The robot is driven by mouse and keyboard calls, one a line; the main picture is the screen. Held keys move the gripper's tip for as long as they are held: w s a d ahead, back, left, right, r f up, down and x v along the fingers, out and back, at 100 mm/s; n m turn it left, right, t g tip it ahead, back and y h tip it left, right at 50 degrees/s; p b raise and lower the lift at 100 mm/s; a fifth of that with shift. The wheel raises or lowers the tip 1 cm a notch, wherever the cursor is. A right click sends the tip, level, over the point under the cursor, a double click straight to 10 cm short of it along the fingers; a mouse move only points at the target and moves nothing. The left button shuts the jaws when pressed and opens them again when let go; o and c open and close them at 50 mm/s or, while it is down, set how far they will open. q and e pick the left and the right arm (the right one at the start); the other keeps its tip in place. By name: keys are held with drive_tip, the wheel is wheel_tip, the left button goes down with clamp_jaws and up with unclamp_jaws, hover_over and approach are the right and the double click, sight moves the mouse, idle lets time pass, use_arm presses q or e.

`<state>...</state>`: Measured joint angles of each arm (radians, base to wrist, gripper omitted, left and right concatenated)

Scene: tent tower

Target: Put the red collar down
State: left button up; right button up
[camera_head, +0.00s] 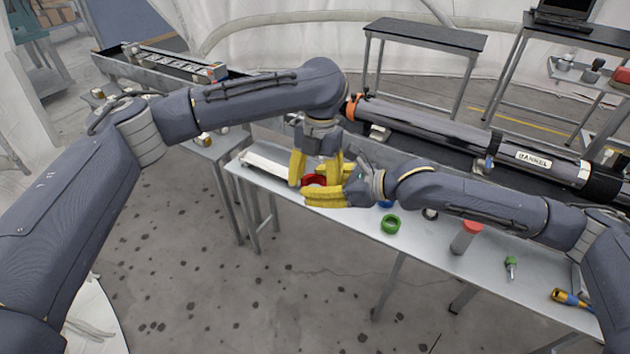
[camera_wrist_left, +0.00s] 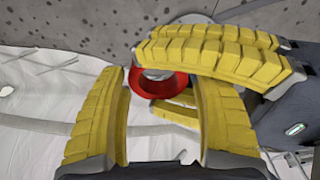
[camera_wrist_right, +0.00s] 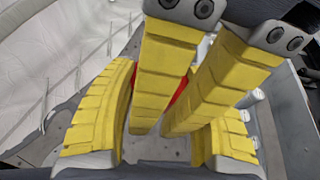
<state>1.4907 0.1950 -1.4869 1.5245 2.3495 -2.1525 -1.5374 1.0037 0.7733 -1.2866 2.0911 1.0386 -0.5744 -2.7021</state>
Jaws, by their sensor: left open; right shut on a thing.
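The red collar (camera_head: 313,180) is a ring above the left part of the metal bench. It also shows in the left wrist view (camera_wrist_left: 150,83). My right gripper (camera_head: 318,195), reaching in from the right, is shut on the collar. My left gripper (camera_head: 317,172) points down from above, open, with its fingers on either side of the collar. In the right wrist view only slivers of the collar (camera_wrist_right: 178,92) show behind my left fingers. The two grippers overlap closely, and the fingers hide much of the collar. I cannot tell whether it touches the bench.
The metal bench (camera_head: 430,253) also holds a green ring (camera_head: 391,224), a red-capped cylinder (camera_head: 466,237), a green-handled tool (camera_head: 511,266) and a yellow-and-blue tool (camera_head: 570,298). A long dark tube (camera_head: 430,125) lies behind. Bare bench lies between these items.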

use_arm(q)
drive_tip(key=c, duration=1)
drive_tip(key=shift+c, duration=0.3)
use_arm(e)
drive_tip(key=o, duration=1.3)
drive_tip(key=shift+c, duration=0.2)
